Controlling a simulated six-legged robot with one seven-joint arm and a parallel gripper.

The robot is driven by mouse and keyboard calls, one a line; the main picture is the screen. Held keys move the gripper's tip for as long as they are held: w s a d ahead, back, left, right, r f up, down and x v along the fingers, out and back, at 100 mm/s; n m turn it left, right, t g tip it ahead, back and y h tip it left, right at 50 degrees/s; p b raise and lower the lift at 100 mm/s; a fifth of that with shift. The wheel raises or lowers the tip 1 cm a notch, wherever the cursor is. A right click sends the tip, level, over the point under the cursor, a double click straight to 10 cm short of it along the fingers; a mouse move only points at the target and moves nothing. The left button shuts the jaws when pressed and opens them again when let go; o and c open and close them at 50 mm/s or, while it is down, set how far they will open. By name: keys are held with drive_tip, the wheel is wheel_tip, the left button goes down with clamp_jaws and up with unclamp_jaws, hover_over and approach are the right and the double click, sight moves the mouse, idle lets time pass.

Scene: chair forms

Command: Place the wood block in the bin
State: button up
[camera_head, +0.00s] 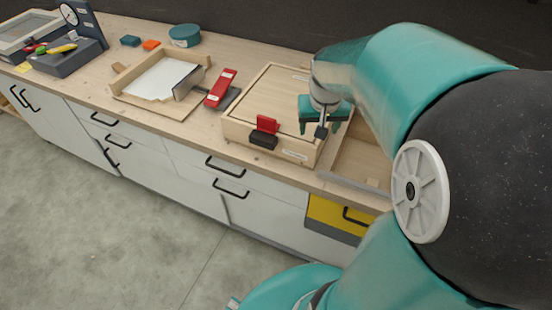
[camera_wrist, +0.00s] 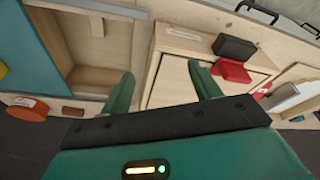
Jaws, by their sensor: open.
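My gripper (camera_head: 322,127) is open and empty, pointing down above the right part of a light wooden box lid (camera_head: 275,92). In the wrist view its two green fingers (camera_wrist: 163,80) are spread with nothing between them. An open wooden compartment (camera_head: 338,173), perhaps the bin, is right of the box and partly hidden by my arm. It also shows at upper left in the wrist view (camera_wrist: 138,45). I cannot tell which block is meant.
The box front carries a red latch (camera_head: 267,124) and a black handle (camera_head: 263,140). Left of it are a red lever (camera_head: 221,88) and a wooden tray with a white sheet (camera_head: 158,80). An orange round thing (camera_wrist: 25,108) lies behind the compartment. Drawers line the counter front.

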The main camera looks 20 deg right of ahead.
drive_tip(key=s+a+r+n+t, duration=0.1)
drive_tip(key=s+a+r, duration=0.3)
drive_tip(key=a, duration=0.4)
drive_tip(key=s+a+r+n+t+y, duration=0.1)
drive_tip(key=s+a+r+n+t, duration=0.1)
drive_tip(key=s+a, duration=0.5)
drive_tip(key=shift+s+a+r+n, duration=0.25)
drive_tip(key=shift+a+r+n, duration=0.45)
drive_tip(key=shift+a+r, duration=0.25)
